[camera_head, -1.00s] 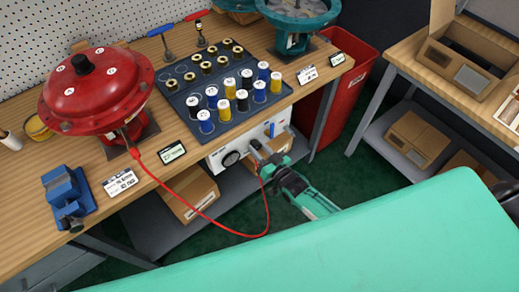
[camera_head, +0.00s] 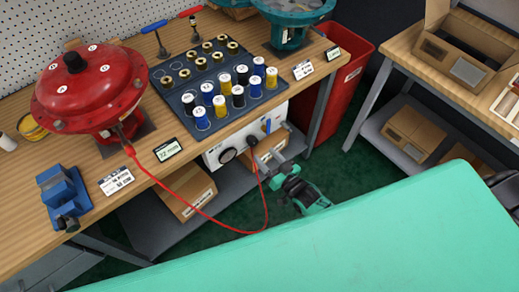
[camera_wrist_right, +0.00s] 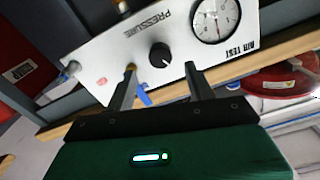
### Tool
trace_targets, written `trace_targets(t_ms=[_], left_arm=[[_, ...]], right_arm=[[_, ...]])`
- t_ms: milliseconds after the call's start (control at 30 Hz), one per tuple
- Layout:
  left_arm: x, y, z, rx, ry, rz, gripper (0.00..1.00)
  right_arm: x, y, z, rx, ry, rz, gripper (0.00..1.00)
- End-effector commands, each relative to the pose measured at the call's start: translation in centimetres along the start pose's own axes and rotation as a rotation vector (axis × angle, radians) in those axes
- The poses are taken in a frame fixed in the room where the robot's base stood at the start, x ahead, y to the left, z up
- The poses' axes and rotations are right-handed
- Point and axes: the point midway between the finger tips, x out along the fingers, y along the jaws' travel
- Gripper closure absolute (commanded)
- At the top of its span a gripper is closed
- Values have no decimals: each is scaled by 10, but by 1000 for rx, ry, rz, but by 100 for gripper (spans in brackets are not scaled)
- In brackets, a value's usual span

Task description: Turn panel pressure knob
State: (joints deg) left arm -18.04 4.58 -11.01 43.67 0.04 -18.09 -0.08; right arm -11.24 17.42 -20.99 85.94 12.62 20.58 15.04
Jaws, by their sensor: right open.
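The black pressure knob (camera_wrist_right: 160,55) sits on a white panel (camera_wrist_right: 110,60), between the upside-down word PRESSURE and the round gauge (camera_wrist_right: 216,20). In the head view, the panel (camera_head: 216,157) hangs under the front edge of the workbench, with the knob (camera_head: 252,141) right of the gauge (camera_head: 228,155). My right gripper (camera_wrist_right: 160,68) is open in front of the panel. Its fingers are spread on either side of the knob in the wrist view, with visible gaps and nothing held. In the head view, my right gripper (camera_head: 268,161) is partly hard to make out. My left gripper is not visible.
A red hose (camera_head: 240,231) loops from the red actuator (camera_head: 88,90) to the panel below the knob. A blue lever (camera_wrist_right: 143,97) is near one finger. A red bin (camera_head: 340,90) stands right of the bench. Cardboard boxes (camera_head: 186,196) are on the shelf below.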

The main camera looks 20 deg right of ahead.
Motion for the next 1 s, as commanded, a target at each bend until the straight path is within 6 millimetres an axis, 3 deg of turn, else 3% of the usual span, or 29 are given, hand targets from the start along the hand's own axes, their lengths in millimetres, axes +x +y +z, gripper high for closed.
trace_targets(t_ms=[200,400,1000], left_arm=[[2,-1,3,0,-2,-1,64],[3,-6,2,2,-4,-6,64],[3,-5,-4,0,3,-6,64]], right_arm=[[-44,1,2,0,-4,1,46],[-69,1,1,0,-2,1,46],[-77,1,0,-1,-1,1,46]])
